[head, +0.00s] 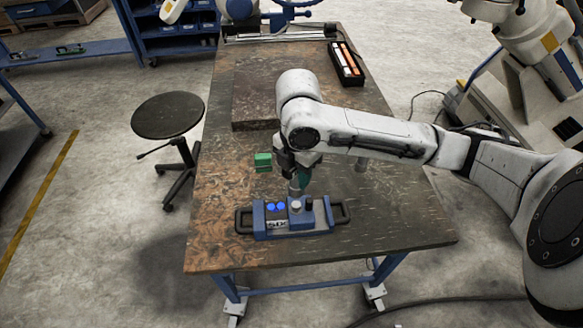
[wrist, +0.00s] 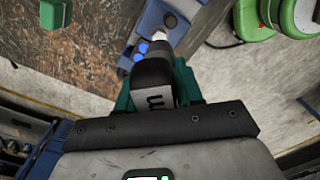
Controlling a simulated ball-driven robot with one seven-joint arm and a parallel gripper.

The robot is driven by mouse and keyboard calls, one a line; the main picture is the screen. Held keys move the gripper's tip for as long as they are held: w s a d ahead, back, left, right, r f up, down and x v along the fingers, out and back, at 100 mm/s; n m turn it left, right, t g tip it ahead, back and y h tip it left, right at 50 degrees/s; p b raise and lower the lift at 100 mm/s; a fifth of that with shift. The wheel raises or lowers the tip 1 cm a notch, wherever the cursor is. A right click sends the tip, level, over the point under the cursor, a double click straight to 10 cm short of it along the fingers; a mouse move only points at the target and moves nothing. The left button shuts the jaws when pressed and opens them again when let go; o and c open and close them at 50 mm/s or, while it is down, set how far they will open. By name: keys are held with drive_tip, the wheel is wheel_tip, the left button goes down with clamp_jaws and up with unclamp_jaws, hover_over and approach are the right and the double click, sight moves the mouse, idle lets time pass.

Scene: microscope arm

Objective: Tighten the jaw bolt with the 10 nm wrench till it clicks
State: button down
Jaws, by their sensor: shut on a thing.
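My gripper (head: 299,174) is shut on a dark, black-bodied tool (wrist: 152,82), seemingly the wrench; no torque value is readable. Its green fingers (wrist: 124,98) lie on both sides of the tool in the wrist view. The tool points down at a blue fixture (head: 262,225) on the workbench, with dark side handles and two bright blue round spots (head: 275,206). The silver tip (wrist: 162,33) is over or at the fixture, which also shows in the wrist view (wrist: 146,20). The jaw bolt cannot be made out, nor whether the tip touches it.
A green block (head: 263,160) stands on the bench (head: 225,185) behind the fixture. A dark flat plate (head: 255,105) and a black tray with orange and white items (head: 347,64) lie farther back. A round stool (head: 168,115) stands left. The bench's front right is clear.

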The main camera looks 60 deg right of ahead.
sight(297, 185)
drive_tip(key=shift+w, duration=0.1)
drive_tip(key=shift+d+f+b, duration=0.1)
drive_tip(key=shift+f+b, duration=2.1)
drive_tip(key=shift+f, duration=0.3)
drive_tip(key=shift+f+b, duration=1.3)
drive_tip(key=shift+f, duration=0.2)
drive_tip(key=shift+m+p, duration=0.8)
drive_tip(key=shift+m, duration=1.2)
